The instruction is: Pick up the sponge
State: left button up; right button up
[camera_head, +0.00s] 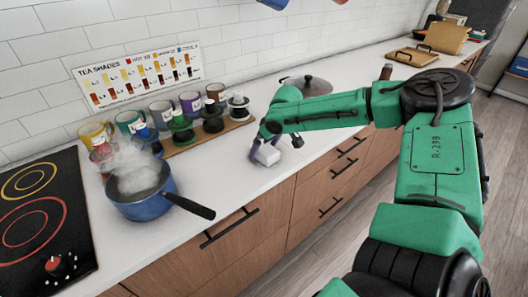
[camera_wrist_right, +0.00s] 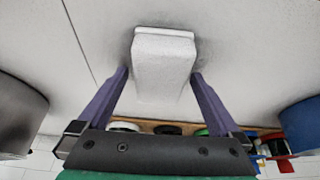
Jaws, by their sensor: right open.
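The sponge (camera_head: 267,155) is a white block on the white counter near its front edge. In the right wrist view, the sponge (camera_wrist_right: 164,65) lies between the two purple fingers of my right gripper (camera_wrist_right: 160,78). The fingers are open on either side of it, with small gaps showing. In the head view, my right gripper (camera_head: 275,150) is low over the counter at the sponge, and partly hides it. My left gripper is not in view.
A steaming blue pot (camera_head: 140,204) with a black handle (camera_head: 189,205) stands left of the sponge, beside the black cooktop (camera_head: 42,225). A grey lid (camera_head: 306,85) lies further back. The counter between pot and sponge is clear.

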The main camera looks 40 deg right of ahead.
aim_at(264, 148)
jog(key=shift+f, duration=0.15)
jog(key=c, duration=1.3)
notch_tip(264, 148, up, 20)
jog(key=shift+r, duration=0.2)
